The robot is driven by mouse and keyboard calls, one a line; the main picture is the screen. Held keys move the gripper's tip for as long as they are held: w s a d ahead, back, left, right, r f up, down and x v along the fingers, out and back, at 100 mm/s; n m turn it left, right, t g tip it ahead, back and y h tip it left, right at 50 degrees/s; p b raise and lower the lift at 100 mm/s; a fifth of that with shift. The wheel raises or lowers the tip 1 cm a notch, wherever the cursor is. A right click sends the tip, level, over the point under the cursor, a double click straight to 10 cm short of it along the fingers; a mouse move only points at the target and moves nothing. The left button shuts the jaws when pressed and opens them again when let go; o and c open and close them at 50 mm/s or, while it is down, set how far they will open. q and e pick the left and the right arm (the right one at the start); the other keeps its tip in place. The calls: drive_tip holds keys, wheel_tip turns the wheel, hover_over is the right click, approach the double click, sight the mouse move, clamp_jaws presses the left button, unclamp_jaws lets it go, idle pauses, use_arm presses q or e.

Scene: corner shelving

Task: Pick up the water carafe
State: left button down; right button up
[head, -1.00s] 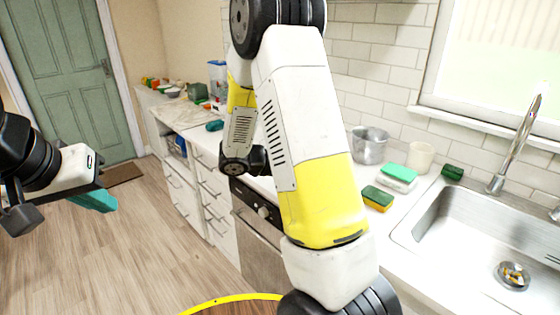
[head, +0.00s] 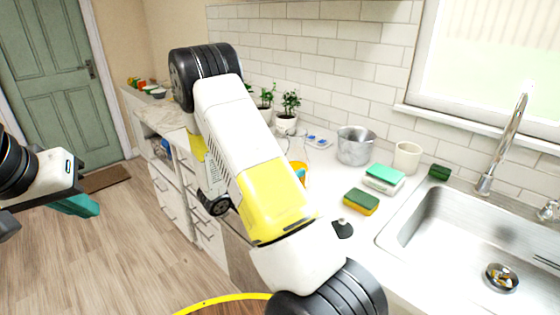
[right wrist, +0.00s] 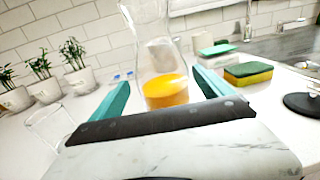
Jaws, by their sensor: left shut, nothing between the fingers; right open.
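A clear glass carafe (right wrist: 148,22) with a narrowed neck and orange contents at its base stands upright on the counter in the right wrist view. In the head view its upper part (head: 297,148) shows just beyond my right arm. My right gripper (right wrist: 160,82) is open, with one teal finger to each side of the carafe's lower part in the picture. I cannot tell whether they touch it. In the head view my arm hides most of this gripper. My left gripper (head: 82,205) is shut and empty, over the floor at far left.
A clear drinking glass (right wrist: 48,130) stands left of my right gripper, near potted plants (right wrist: 77,72). A sponge (head: 361,202), a black disc with a knob (head: 343,229), a metal pot (head: 355,146) and a cream cup (head: 407,157) are on the counter. The sink (head: 450,270) is at right.

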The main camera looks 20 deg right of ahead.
sight(303, 150)
drive_tip(key=x, duration=0.7)
drive_tip(key=shift+d+f, duration=0.1)
drive_tip(key=shift+d, duration=0.1)
clamp_jaws()
drive_tip(key=shift+r, duration=0.2)
drive_tip(key=shift+s+a+r, duration=0.1)
drive_tip(key=shift+r, duration=1.6)
drive_tip(key=s+a, duration=0.3)
drive_tip(key=s, duration=0.4)
drive_tip(key=s+a+r, duration=0.1)
drive_tip(key=s+a, duration=0.3)
drive_tip(key=s, duration=0.3)
